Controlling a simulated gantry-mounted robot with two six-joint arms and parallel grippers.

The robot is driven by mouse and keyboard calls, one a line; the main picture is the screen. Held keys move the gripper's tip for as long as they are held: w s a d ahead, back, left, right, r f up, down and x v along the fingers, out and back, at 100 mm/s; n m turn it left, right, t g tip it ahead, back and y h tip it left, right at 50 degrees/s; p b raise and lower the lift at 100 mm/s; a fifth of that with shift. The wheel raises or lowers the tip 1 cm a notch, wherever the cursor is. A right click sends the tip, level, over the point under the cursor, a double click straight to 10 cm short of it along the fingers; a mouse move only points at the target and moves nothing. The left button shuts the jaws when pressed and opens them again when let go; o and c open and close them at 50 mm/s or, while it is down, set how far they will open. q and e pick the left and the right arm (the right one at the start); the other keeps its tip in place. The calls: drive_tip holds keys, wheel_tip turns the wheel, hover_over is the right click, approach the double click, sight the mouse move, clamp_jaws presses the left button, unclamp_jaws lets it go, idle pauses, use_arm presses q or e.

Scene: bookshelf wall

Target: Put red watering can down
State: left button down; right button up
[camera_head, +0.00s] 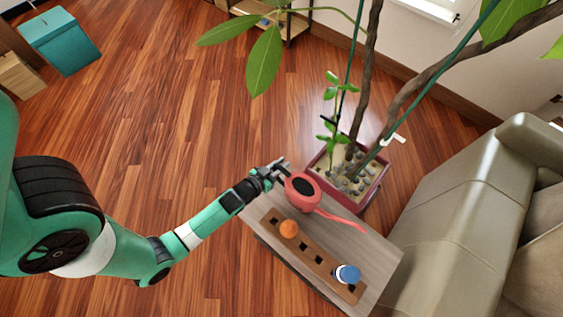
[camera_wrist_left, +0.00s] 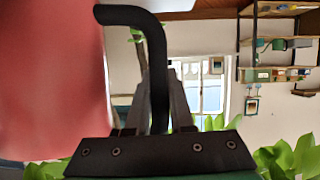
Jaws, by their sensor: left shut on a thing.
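The red watering can (camera_head: 303,190) is at the far left end of a small grey table (camera_head: 376,252), with its long thin spout pointing to the lower right. My left gripper (camera_head: 279,169) reaches it from the left and is shut on its black handle. In the left wrist view the black curved handle (camera_wrist_left: 130,15) runs down between the fingers (camera_wrist_left: 160,95), and the blurred red body (camera_wrist_left: 50,80) fills the left side. Whether the can touches the tabletop or hangs just above it, I cannot tell. My right gripper is not in view.
A brown wooden holder on the table carries an orange ball-like item (camera_head: 289,228) and a blue-and-white one (camera_head: 347,274). A potted plant (camera_head: 345,178) stands just behind the table. A beige sofa (camera_head: 455,215) is at the right. The wooden floor at the left is open.

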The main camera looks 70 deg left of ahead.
use_arm(q)
drive_tip(key=shift+f, duration=0.75)
drive_tip(key=c, duration=0.8)
unclamp_jaws()
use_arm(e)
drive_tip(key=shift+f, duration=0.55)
use_arm(q)
drive_tip(key=shift+r, duration=0.2)
drive_tip(key=shift+s+d+r, duration=0.1)
drive_tip(key=shift+s+d, duration=0.05)
drive_tip(key=shift+s, duration=0.1)
drive_tip(key=v, duration=1.1)
drive_tip(key=shift+s+r, duration=0.1)
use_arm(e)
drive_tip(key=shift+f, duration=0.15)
